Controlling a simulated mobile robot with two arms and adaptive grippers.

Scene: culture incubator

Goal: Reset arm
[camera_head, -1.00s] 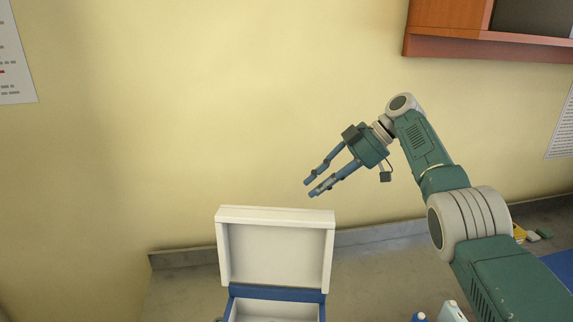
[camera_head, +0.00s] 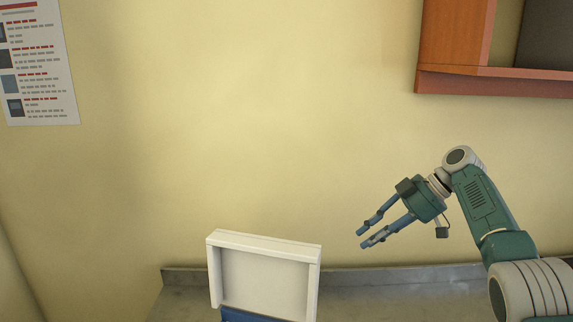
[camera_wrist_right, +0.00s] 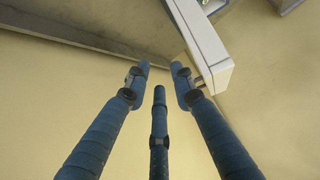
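My right gripper (camera_head: 368,238) has blue fingers and a green palm. In the head view it hangs in the air in front of the yellow wall, right of and slightly above the open white lid of the box (camera_head: 264,280). In the right wrist view its fingers (camera_wrist_right: 160,80) are spread apart with nothing between them. The box's white lid edge (camera_wrist_right: 207,48) shows beyond the fingertips there. The blue body of the box (camera_head: 243,315) is mostly cut off by the lower edge of the head view. My left gripper is not in view.
A grey counter (camera_head: 400,285) with a low back edge runs along the wall. A wooden wall cabinet (camera_head: 455,50) hangs at the upper right. A printed poster (camera_head: 38,65) is on the wall at the upper left. The wall space between them is clear.

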